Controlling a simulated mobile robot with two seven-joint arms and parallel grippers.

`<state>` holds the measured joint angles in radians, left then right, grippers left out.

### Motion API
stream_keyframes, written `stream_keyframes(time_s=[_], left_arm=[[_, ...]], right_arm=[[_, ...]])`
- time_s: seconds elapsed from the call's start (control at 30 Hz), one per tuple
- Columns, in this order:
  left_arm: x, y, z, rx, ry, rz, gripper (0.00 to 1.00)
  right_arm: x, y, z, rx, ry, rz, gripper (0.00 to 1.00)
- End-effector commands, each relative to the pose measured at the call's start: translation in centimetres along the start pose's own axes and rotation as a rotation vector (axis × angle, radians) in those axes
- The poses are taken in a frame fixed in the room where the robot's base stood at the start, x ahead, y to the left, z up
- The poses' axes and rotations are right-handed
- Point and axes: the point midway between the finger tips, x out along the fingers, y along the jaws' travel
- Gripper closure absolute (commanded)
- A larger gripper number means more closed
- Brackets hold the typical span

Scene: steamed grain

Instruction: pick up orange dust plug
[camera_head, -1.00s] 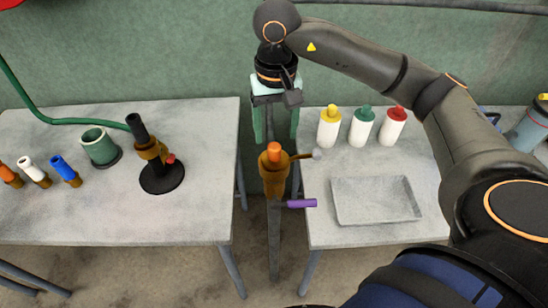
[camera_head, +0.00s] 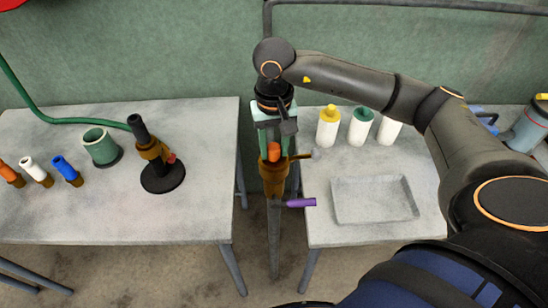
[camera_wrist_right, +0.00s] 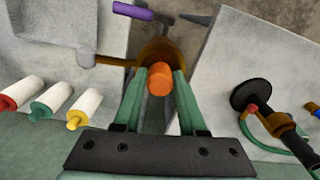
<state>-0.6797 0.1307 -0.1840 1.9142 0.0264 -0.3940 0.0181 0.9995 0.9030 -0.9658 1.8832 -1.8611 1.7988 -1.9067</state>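The orange dust plug (camera_head: 273,152) sits on top of a brass valve body (camera_head: 273,180) on an upright post between the two tables. In the right wrist view the plug (camera_wrist_right: 159,82) shows between the green fingers. My right gripper (camera_head: 274,150) points down over the valve, with one finger on each side of the plug. The fingers are apart, and I see a small gap beside the plug, so it does not look gripped. My left gripper is not in view.
A purple-handled lever (camera_head: 300,202) and a side stem (camera_head: 305,155) stick out from the valve. The right table holds a grey tray (camera_head: 375,218) and several bottles (camera_head: 327,133). The left table has a green cup (camera_head: 100,147), a black stand (camera_head: 162,178) and small fittings (camera_head: 68,172).

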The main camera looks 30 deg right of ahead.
Motion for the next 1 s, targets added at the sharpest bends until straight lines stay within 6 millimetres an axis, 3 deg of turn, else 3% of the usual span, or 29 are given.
stream_keyframes(time_s=[0.07,0.33,1.0], left_arm=[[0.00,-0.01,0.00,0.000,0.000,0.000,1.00],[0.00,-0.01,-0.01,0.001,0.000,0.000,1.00],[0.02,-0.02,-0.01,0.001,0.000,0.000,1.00]], right_arm=[[-0.02,0.00,-0.01,0.000,0.000,0.000,0.70],[-0.04,0.00,-0.01,0.000,0.000,0.000,1.00],[-0.44,-0.05,-0.08,0.000,0.003,-0.002,1.00]])
